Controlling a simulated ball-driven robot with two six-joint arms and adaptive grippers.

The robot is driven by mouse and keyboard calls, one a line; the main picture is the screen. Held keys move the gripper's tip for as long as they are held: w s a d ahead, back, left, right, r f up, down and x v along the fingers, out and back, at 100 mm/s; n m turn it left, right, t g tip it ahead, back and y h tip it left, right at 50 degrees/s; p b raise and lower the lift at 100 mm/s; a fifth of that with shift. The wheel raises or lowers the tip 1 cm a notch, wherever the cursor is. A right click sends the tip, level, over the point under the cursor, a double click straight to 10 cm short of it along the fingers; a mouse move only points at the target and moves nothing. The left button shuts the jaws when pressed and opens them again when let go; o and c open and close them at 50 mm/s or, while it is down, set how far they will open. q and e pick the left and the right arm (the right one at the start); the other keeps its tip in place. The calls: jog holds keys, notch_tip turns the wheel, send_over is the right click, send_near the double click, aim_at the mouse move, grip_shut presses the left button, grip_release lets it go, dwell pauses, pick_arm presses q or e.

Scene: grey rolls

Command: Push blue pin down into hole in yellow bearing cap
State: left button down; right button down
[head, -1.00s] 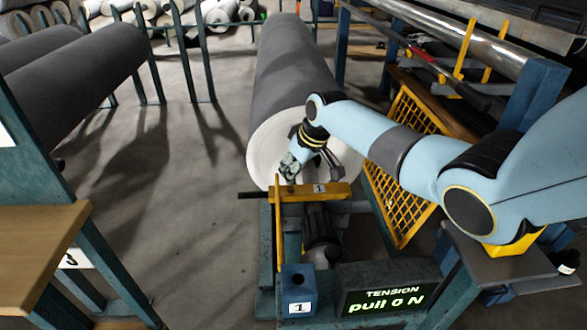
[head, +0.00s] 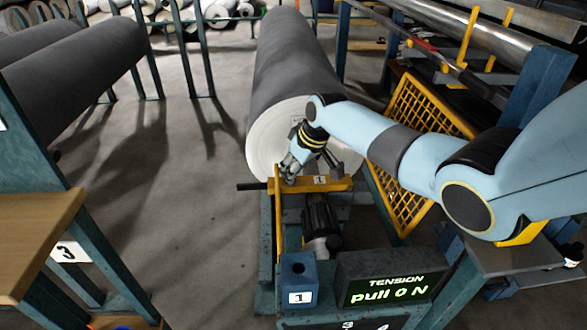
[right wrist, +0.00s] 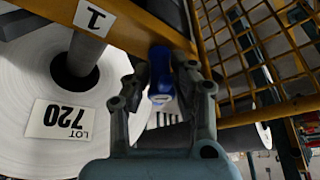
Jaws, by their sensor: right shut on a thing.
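The yellow bearing cap (head: 335,184) lies across the near end of the big grey roll's shaft and carries a label "1". The pin's far end meets the edge of the yellow cap (right wrist: 140,14). I cannot tell how deep it sits, and the hole is hidden. My left gripper is not in view.
The white end of the grey roll (head: 270,135) is close behind the gripper. A yellow mesh guard (head: 405,120) stands to the right. A blue block (head: 298,270) labelled "1" and a tension display (head: 388,288) reading "pull 0 N" are in front.

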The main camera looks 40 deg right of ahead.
jog(key=shift+f, duration=0.1)
jog(key=c, duration=1)
grip_release()
jog(key=shift+c, duration=0.2)
notch_tip(320, 180, up, 10)
